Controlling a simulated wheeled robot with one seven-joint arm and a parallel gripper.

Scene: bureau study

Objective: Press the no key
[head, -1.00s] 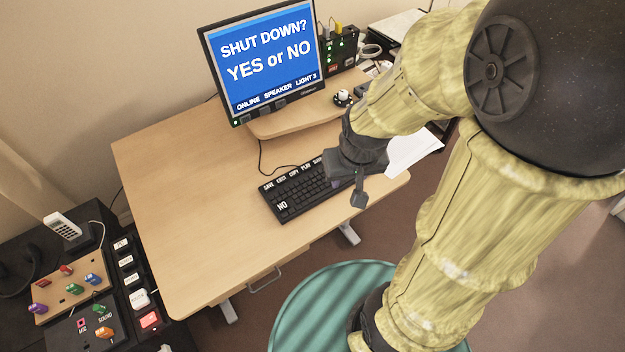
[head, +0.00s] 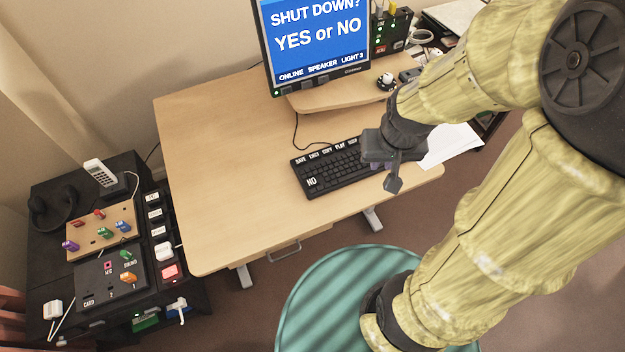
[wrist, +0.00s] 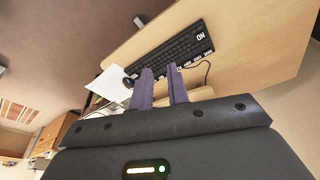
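The black keyboard (head: 335,168) lies on the wooden desk. Its white-lettered NO key (head: 312,181) is at the near left corner, and it also shows in the wrist view (wrist: 201,37) at the keyboard's right end. A row of labelled keys runs along the keyboard's far edge. The monitor (head: 318,40) reads "SHUT DOWN? YES or NO". My gripper (head: 385,182) is over the keyboard's right end, apart from the NO key. In the wrist view its two purple fingers (wrist: 160,88) stand with a gap between them and nothing in it.
A side cabinet at left holds a phone (head: 101,173), a panel of coloured knobs (head: 100,232) and several switches. A raised shelf (head: 335,97) stands behind the keyboard. White paper (head: 450,144) lies at right. The desk's left half (head: 225,170) is bare.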

